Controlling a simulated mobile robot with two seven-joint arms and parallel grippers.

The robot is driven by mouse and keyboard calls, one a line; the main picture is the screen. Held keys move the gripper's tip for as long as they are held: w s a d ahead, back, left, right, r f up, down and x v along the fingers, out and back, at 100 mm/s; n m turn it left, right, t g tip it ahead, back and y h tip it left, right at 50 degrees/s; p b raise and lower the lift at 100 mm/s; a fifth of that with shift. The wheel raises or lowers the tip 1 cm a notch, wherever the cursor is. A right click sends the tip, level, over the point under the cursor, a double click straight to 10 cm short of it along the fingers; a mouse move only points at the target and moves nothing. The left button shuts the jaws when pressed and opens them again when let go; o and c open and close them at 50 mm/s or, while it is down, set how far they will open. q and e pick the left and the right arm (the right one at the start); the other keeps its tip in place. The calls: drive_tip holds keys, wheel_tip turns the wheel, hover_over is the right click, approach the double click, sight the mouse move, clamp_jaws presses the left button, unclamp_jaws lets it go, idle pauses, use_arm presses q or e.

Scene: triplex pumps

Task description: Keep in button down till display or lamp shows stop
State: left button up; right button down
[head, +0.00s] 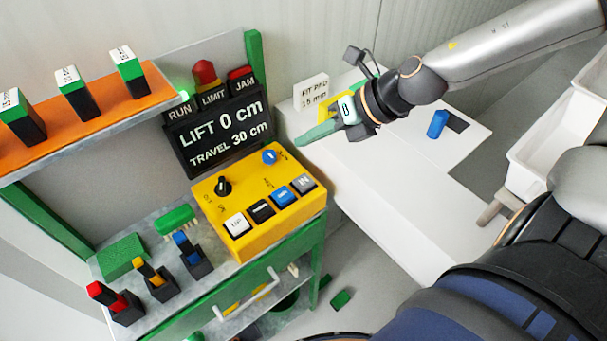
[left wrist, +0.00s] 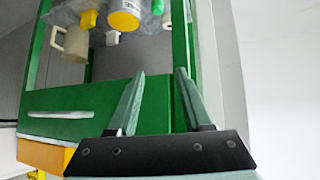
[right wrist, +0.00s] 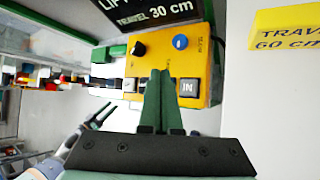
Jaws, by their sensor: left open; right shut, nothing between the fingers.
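The yellow control box (head: 232,190) sits on the bench. It carries a black knob (head: 223,186), a round blue button (head: 270,157) and a row of keys, including the grey IN button (head: 303,183). The black display (head: 215,130) reads LIFT 0 cm, TRAVEL 30 cm. My left gripper (left wrist: 160,75) is open and empty, before a green drawer front.
Red, yellow and blue levers (head: 155,280) stand left of the box. An orange shelf (head: 75,125) with several blocks hangs above. A white table (head: 385,190) lies right, with a FIT PAD sign (head: 311,92) and a blue cylinder (head: 437,124).

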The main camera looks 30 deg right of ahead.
drive_tip(key=b, duration=0.5)
hover_over(293, 179)
drive_tip(key=s+d, duration=0.2)
drive_tip(key=s, duration=0.1)
wheel_tip(293, 179, down, 7)
drive_tip(key=shift+w+d+f, duration=0.1)
drive_tip(key=shift+w, duration=0.05)
drive_tip(key=shift+f+b, duration=0.65)
drive_tip(key=shift+f, duration=0.2)
drive_tip(key=shift+f, duration=0.1)
idle(0.7)
drive_tip(key=shift+f+b, duration=0.3)
drive_tip(key=shift+b, duration=0.2)
